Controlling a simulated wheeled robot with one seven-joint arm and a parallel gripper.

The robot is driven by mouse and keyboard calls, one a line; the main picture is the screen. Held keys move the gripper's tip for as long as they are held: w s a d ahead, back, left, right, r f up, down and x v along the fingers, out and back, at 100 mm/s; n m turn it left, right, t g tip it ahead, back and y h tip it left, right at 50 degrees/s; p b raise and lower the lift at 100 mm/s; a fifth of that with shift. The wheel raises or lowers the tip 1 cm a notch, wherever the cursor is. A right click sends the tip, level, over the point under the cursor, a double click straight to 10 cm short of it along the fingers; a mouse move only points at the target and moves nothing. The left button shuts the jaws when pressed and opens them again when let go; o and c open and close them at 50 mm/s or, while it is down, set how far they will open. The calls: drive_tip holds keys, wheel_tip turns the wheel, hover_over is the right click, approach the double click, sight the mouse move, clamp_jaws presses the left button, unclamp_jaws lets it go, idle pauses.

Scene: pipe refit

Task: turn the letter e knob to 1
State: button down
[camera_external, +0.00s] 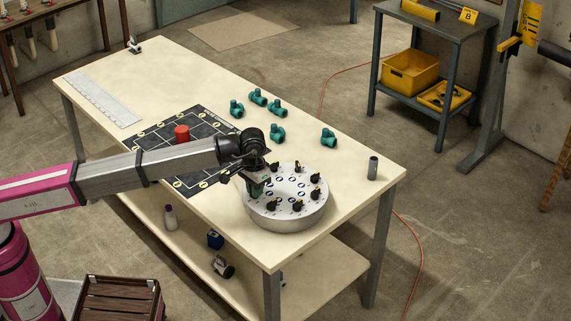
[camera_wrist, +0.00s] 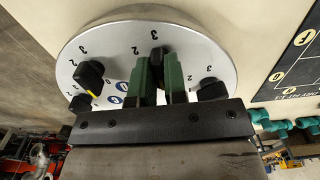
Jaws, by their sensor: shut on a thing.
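A round white panel with a silver rim (camera_external: 287,222) sits on the table and carries several black knobs, some with a yellow pointer mark. My gripper (camera_external: 257,190) reaches down over the panel's left side. In the wrist view my gripper's green fingers (camera_wrist: 159,72) stand on either side of a black knob (camera_wrist: 157,54) and are shut on it. Printed digits 2 and 3 show beyond this knob. Its letter and pointer are hidden, so I cannot tell whether it is knob e. Another knob (camera_wrist: 90,75) with a yellow mark stands to the left, and one (camera_wrist: 211,90) to the right.
A dark grid mat (camera_external: 150,137) with a red cylinder (camera_external: 182,133) lies left of the panel. Several teal pipe fittings (camera_external: 277,133) lie behind it. A grey cylinder (camera_external: 373,168) stands near the table's right edge. The table's far left holds a pale ruler-like strip (camera_external: 102,101).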

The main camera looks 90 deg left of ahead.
drive_tip(key=shift+m, duration=0.3)
drive_tip(key=m, duration=0.5)
drive_tip(key=shift+m, duration=0.4)
drive_tip(key=m, duration=0.5)
drive_tip(key=c, duration=1.2)
unclamp_jaws()
drive_tip(key=shift+o, duration=0.2)
wheel_tip(320, 180, up, 11)
